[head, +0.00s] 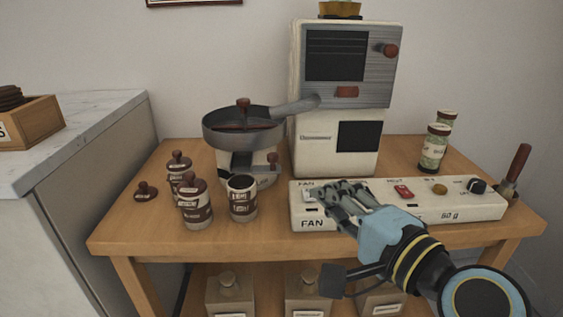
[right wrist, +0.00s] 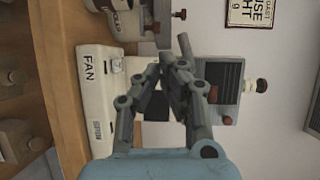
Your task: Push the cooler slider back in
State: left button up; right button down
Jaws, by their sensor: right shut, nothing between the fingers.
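The cooler (head: 238,171) is a white body under a dark round pan (head: 243,130), left of the tall machine. A small red-brown knob (head: 273,158), which looks like the slider's, is at its right side. How far the slider sticks out I cannot tell. In the right wrist view the cooler (right wrist: 122,20) is at the top, with the knob (right wrist: 156,27) beside it. My right gripper (head: 318,190) is shut and empty over the left end of the white FAN console (head: 440,212), right of and nearer than the cooler. My left gripper is not in view.
The tall machine (head: 312,155) stands behind the console. Labelled canisters (head: 243,198) stand left of my right gripper, near the cooler. Two jars (head: 433,150) are at the back right. A marble counter (head: 85,130) adjoins on the left.

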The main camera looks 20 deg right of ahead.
aim_at(276, 157)
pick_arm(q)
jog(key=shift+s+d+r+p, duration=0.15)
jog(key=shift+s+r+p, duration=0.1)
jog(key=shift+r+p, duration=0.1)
pick_arm(e)
jog(key=x, duration=1.4)
jog(key=w, duration=0.2)
jog(key=w+d, duration=0.1)
jog(key=w, duration=0.1)
jog(key=shift+w+d+r, duration=0.15)
jog(key=shift+w, duration=0.2)
